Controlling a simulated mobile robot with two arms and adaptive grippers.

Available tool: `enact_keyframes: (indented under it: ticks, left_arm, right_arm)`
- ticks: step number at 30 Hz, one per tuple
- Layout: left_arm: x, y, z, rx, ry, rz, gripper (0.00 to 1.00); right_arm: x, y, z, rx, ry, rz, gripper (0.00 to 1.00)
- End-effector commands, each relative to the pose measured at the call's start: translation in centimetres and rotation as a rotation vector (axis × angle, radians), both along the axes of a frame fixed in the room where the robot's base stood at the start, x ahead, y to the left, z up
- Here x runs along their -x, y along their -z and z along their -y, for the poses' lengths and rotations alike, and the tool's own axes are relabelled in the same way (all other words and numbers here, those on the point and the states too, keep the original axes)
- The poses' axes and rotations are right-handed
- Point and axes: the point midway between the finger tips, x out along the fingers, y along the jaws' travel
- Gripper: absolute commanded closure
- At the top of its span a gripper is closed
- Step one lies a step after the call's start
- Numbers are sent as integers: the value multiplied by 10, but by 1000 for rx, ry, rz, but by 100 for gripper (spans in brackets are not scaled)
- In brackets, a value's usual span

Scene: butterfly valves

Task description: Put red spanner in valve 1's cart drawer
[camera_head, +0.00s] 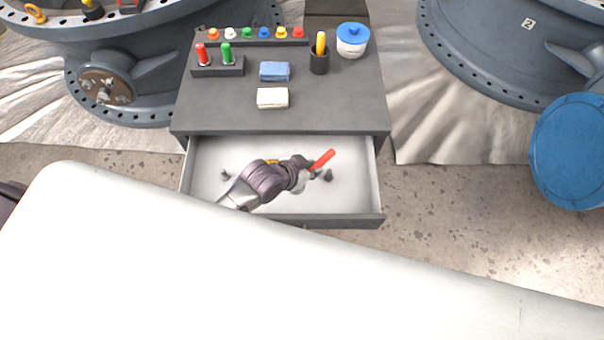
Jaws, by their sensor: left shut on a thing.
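The cart (335,102) stands in the middle, between two large grey valves. Its drawer (345,206) is pulled open at the front and has a pale inside. My left gripper (317,174) reaches into the drawer area from the left and is shut on the red spanner (322,159). The spanner's red end sticks out up and to the right of the fingers, over the drawer; its other end is hidden by the gripper. I cannot tell whether the spanner touches the drawer floor. My right gripper is not in view.
The cart top holds a row of coloured pieces, a red and a green tool in a dark block (219,70), a blue cloth (274,71), a white block (272,98), a yellow-handled tool in a cup (319,62) and a blue-lidded jar (352,42). A blue drum (570,150) stands right.

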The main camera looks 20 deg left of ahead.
Motion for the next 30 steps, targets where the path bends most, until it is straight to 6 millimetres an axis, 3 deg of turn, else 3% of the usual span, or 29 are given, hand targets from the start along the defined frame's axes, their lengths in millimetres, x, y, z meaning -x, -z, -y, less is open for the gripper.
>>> enact_keyframes:
  ticks: [13,26,27,30]
  left_arm:
    - [-1,55,0,2,-2,1,100]
    - [-1,62,0,1,-1,3,100]
    - [0,61,0,1,-1,2,73]
    - [0,61,0,0,-1,1,69]
  right_arm:
    - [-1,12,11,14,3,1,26]
    - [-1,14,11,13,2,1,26]
    - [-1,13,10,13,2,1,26]
    - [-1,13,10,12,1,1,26]
